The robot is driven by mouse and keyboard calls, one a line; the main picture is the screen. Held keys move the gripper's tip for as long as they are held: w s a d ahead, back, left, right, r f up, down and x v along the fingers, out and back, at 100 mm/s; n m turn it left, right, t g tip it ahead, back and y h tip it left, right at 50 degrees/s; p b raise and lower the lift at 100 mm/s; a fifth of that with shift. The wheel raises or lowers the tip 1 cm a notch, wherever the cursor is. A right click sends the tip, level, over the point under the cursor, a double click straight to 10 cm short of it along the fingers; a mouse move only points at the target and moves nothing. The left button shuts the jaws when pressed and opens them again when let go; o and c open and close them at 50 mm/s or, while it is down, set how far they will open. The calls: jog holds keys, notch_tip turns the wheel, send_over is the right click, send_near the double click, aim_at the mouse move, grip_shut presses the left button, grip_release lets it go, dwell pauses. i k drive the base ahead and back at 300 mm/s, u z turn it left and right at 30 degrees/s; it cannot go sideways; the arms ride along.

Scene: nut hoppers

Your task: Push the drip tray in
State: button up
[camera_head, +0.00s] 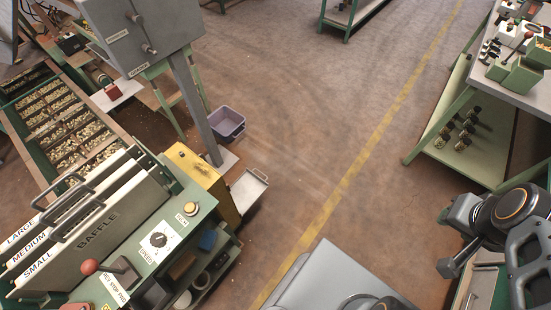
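The drip tray (249,191) is a shallow, light grey metal tray with a handle at its far right end. It sticks out near the floor from beside the yellow box (204,180) on the machine's right side. Its inner end is hidden by the yellow box. My gripper (449,268) seems to be the dark grey end of my arm at the lower right, seen from the side. It is well to the right of the tray and apart from it. I cannot make out its fingers.
A purple-grey bin (227,122) stands behind the tray, near the grey post (196,105). The machine's control panel (160,240) is at lower left. A green-legged bench (460,130) stands at right. Open floor with a yellow line (372,135) lies between.

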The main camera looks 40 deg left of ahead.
aim_at(246, 191)
jog(key=i, duration=2.7)
jog(key=u, duration=4.55)
jog(key=i, duration=1.05)
jog(key=z, duration=0.55)
